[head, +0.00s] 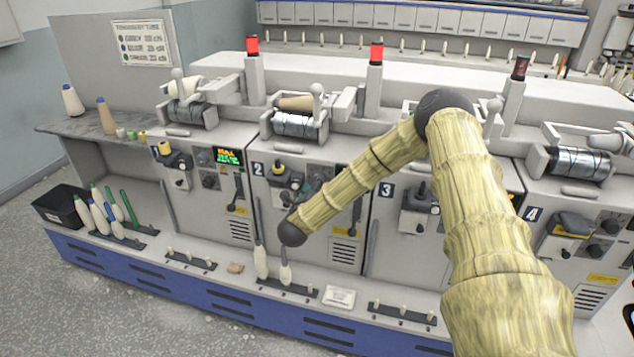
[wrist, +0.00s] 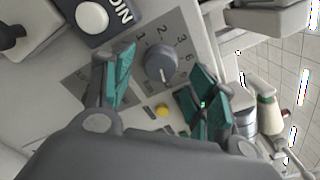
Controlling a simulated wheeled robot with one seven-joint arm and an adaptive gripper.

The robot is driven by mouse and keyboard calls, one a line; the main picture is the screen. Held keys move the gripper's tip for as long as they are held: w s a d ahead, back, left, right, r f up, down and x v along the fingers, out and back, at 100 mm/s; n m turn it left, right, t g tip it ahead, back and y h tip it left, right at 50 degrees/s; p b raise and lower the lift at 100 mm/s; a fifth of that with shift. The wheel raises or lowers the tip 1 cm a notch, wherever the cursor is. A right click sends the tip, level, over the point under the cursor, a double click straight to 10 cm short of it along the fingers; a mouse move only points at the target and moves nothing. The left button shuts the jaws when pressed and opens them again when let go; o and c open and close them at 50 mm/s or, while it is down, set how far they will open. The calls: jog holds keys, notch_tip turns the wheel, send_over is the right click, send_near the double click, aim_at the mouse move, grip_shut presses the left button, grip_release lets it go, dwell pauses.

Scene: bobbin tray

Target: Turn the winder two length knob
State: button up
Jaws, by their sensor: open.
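Winder two (head: 258,169) stands in the middle-left of the row in the head view, marked with a 2. In the wrist view, a round grey knob (wrist: 161,62) with a pale pointer line sits on a dial plate with numbers along its upper and right side. The line points toward the bottom of the picture. My gripper (wrist: 165,60) is open, with a teal-padded finger on either side of the knob. I cannot tell whether either finger touches it. In the head view my arm hides part of the panel, and the knob cannot be made out.
A yellow button (wrist: 162,110) and a large white button (wrist: 92,16) are close to the knob. Winder one's lit screen (head: 228,157) is to the left, and winder three (head: 386,190) to the right. Bobbins on pegs (head: 262,262) stand on the ledge below.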

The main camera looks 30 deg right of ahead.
jog(key=shift+x, duration=0.9)
jog(key=c, duration=1)
